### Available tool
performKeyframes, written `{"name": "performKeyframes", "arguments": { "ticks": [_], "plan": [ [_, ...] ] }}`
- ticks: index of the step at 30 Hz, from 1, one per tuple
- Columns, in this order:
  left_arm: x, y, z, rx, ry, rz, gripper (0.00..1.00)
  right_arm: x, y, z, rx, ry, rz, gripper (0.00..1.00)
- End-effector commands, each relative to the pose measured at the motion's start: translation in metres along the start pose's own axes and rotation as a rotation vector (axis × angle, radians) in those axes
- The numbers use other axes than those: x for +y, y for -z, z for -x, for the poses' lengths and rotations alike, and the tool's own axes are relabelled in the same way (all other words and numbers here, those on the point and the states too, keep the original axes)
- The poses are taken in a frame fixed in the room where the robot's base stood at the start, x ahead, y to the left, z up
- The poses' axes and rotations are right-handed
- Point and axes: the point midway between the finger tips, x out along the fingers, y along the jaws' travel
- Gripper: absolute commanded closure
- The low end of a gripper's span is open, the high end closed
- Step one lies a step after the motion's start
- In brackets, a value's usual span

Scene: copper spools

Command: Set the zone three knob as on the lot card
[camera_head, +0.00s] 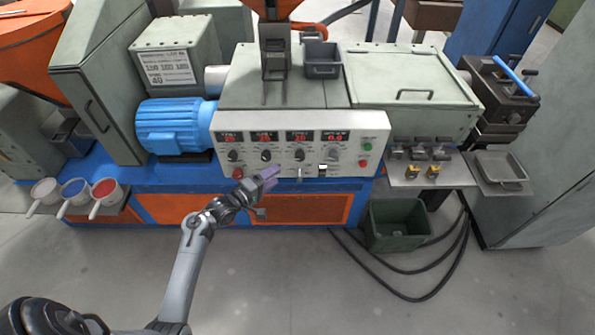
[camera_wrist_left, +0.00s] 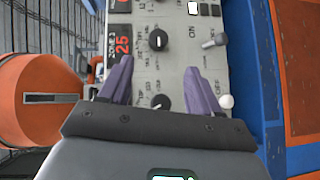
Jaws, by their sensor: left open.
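The control panel (camera_head: 345,150) has a row of black knobs under red displays. In the left wrist view the panel is turned sideways, and this knob (camera_wrist_left: 158,40) appears just beyond my fingers. A neighbouring knob (camera_wrist_left: 161,102) shows between the fingers. My left gripper (camera_head: 270,179) is open, purple-fingered, empty, below and left of the zone three knob. The lot card is probably the white card (camera_head: 167,68) on the grey box; its print is hard to read.
A toggle lever (camera_head: 299,174) and a rocker switch (camera_head: 322,170) sit low on the panel. A red button (camera_head: 237,173) is near my wrist. A blue motor (camera_head: 174,126) stands left of the panel. A green bin (camera_head: 397,224) is on the floor at right.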

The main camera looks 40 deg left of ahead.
Motion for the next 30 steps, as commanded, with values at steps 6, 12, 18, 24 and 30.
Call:
{"name": "performKeyframes", "arguments": {
  "ticks": [6, 12, 18, 24, 30],
  "plan": [
    [-0.001, 0.000, -0.016, 0.001, -0.018, -0.002, 0.37, -0.001, -0.004, -0.012, 0.002, 0.001, -0.001, 0.57],
    [-0.001, 0.000, -0.043, 0.001, -0.018, -0.002, 0.37, -0.001, -0.005, -0.020, 0.004, 0.000, 0.000, 0.57],
    [0.000, 0.000, -0.076, 0.002, -0.018, -0.003, 0.37, 0.000, -0.009, -0.030, 0.004, -0.004, 0.005, 0.57],
    [0.000, 0.000, -0.101, 0.002, -0.016, -0.002, 0.37, 0.001, -0.011, -0.037, 0.003, -0.007, 0.008, 0.57],
    [0.001, 0.000, -0.112, 0.001, -0.015, -0.003, 0.37, 0.001, -0.012, -0.041, 0.003, -0.007, 0.008, 0.57]
  ]
}}
